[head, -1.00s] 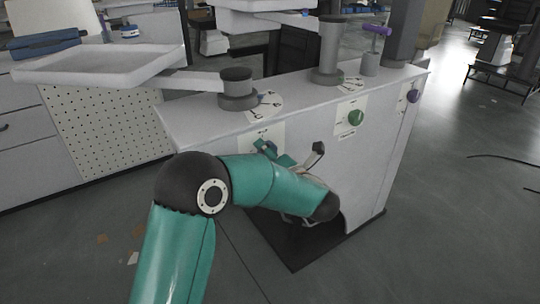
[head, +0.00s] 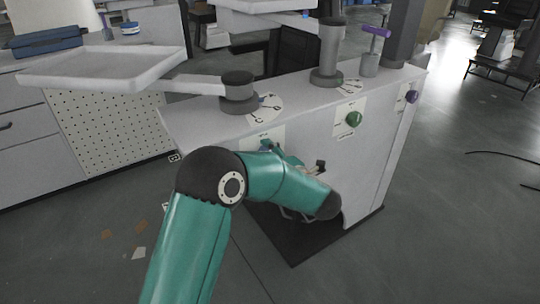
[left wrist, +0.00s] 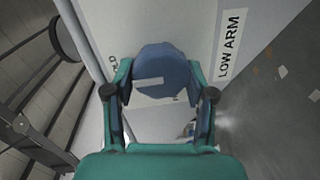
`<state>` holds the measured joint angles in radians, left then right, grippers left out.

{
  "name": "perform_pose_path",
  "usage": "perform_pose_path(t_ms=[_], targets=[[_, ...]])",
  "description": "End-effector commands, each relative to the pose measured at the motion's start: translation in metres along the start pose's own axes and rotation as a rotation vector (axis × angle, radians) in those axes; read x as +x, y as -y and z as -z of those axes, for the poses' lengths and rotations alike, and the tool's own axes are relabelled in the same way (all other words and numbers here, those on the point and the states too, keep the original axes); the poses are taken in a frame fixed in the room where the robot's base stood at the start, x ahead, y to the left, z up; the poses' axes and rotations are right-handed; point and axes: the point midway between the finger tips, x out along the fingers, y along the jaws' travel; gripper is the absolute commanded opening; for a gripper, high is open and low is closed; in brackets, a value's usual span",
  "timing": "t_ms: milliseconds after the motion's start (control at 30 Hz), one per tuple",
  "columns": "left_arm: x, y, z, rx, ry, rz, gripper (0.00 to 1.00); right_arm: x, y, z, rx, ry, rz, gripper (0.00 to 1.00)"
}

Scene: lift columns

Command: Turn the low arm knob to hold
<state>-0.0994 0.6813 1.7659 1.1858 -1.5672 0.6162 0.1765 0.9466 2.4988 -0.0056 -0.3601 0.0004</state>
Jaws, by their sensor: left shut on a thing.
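The low arm knob (left wrist: 163,72) is a round blue knob with a white pointer mark, set on a white plate beside the "LOW ARM" label (left wrist: 231,45). Its pointer lies nearly level across the left wrist picture. The letters "LD" of a partly hidden word show left of the knob. My left gripper (left wrist: 158,80) is shut on the knob, one finger on each side. In the head view my left forearm crosses in front of the cabinet and hides most of the gripper and the knob. My right gripper is in neither view.
The white cabinet (head: 370,165) carries a green knob (head: 354,119), a purple knob (head: 411,97) and a purple T-handle (head: 377,31). A swing arm with a white tray (head: 100,65) reaches left over its top. Open floor lies to the right.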

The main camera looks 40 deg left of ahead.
Motion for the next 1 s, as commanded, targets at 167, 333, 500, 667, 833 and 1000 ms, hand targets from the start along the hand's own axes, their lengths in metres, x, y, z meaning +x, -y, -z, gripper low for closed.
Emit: perform_pose_path(t_ms=[167,333,500,667,833,1000], targets=[[0.0023,0.0035,0.0029,0.013,-0.011,0.007,0.2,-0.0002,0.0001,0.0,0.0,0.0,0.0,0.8],[0.0022,0.0041,0.0028,0.014,-0.01,0.008,0.2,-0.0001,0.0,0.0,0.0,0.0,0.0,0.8],[0.002,0.0043,0.0025,0.014,-0.009,0.008,0.7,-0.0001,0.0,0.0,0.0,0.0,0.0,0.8],[0.0012,0.0031,0.0014,0.012,-0.005,0.006,0.8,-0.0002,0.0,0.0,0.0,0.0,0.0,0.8],[0.0006,0.0022,0.0008,0.01,-0.003,0.004,0.8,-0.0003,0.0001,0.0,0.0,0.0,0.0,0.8],[-0.0059,0.0016,0.0001,0.01,0.0,0.003,0.8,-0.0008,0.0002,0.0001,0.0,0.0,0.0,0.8]])
